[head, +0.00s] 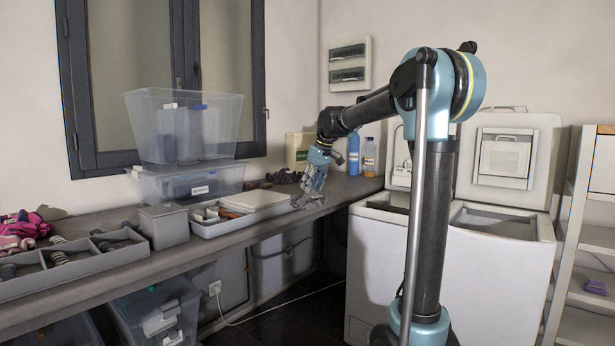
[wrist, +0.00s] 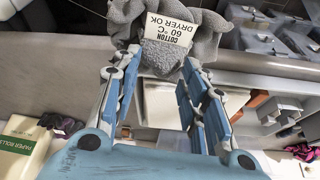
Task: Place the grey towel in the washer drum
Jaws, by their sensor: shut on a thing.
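My gripper (head: 314,178) hangs over the counter near its far end, pointing down, and is shut on the grey towel (head: 308,201). In the wrist view the towel (wrist: 165,55) is bunched between the fingertips of my gripper (wrist: 152,72), with a white tag reading "COTTON 60 °C DRYER OK". Two white top-loading machines stand to the right, both lids raised. The left machine (head: 372,255) is partly hidden behind my arm, and only a strip of its dark opening shows. The right machine (head: 500,280) has an open top (head: 496,222). I cannot tell which one is the washer.
The counter (head: 255,227) holds a tray (head: 235,222), stacked clear bins (head: 188,130), a divided sock box (head: 75,262) and a grey box (head: 164,226). Blue (head: 354,154) and amber (head: 370,157) bottles stand at its far end. A shelf unit (head: 590,240) stands right.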

